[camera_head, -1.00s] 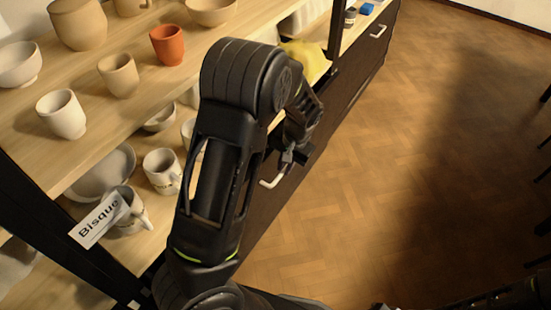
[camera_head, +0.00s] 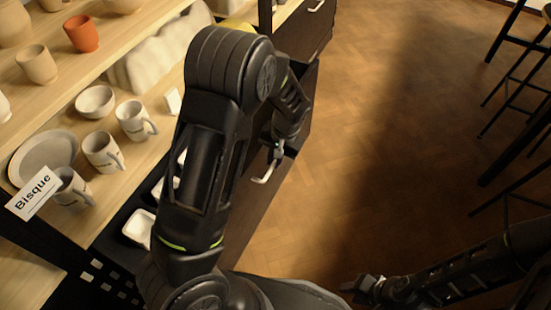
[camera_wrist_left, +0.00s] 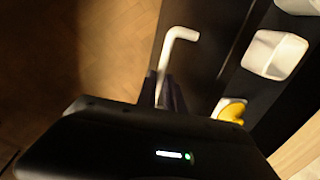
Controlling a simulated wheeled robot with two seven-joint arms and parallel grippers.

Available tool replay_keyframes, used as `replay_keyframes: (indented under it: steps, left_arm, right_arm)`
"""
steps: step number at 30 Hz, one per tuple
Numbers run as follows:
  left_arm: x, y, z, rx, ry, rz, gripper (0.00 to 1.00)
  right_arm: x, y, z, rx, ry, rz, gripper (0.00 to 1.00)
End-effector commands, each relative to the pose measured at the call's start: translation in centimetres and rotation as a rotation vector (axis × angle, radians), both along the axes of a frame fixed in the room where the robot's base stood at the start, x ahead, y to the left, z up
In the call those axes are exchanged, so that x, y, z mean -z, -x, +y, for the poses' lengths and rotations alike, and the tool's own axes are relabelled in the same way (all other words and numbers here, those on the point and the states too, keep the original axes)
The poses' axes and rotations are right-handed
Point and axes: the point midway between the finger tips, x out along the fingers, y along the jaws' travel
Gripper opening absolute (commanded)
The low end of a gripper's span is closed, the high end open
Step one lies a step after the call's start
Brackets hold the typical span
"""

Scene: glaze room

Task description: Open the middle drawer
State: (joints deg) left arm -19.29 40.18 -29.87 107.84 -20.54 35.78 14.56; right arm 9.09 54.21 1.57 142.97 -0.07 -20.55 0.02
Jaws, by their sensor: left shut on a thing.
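A dark drawer (camera_head: 262,212) stands partly out from under the wooden shelves, with white dishes (camera_head: 138,229) inside. Its pale bent handle (camera_head: 262,178) is on the outer front and also shows in the left wrist view (camera_wrist_left: 180,36). My left gripper (camera_head: 273,157) is shut on the handle; its fingers (camera_wrist_left: 163,90) close around the handle's lower part in the left wrist view. My left arm hides the middle of the drawer. My right gripper (camera_head: 362,288) is low at the right, away from the drawer; its finger gap is unclear.
Cups, a plate and a bowl (camera_head: 95,101) stand on the shelf above, beside a "Bisque" sign (camera_head: 34,193). Another handle (camera_head: 316,6) is farther along the unit. Dark stools (camera_head: 520,75) stand at the right. The wooden floor (camera_head: 370,150) between is clear.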

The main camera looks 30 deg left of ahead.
Motion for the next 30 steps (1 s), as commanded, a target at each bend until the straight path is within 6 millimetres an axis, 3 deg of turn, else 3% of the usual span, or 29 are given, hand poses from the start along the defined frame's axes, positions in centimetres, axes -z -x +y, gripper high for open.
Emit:
replay_keyframes:
  steps: [8,9,17,26,30]
  left_arm:
    - [0.0,0.1,0.1,-0.001,-0.001,0.002,0.0]
    - [0.0,0.1,0.1,-0.001,-0.001,0.002,0.12]
    - [0.0,0.0,0.1,0.0,-0.001,0.001,0.33]
    - [-0.3,0.0,0.0,0.0,0.0,0.0,0.33]
    - [-1.5,-0.1,-0.3,0.0,0.0,-0.002,0.33]
  right_arm:
    - [0.0,0.0,0.0,-0.001,0.0,0.0,0.36]
    - [0.0,0.0,0.0,0.0,0.0,0.0,0.36]
    - [0.0,0.0,0.0,0.0,0.0,0.0,0.36]
    - [-0.1,0.0,0.0,0.0,0.0,0.0,0.36]
    - [-0.5,0.0,0.0,0.0,0.0,0.0,0.36]
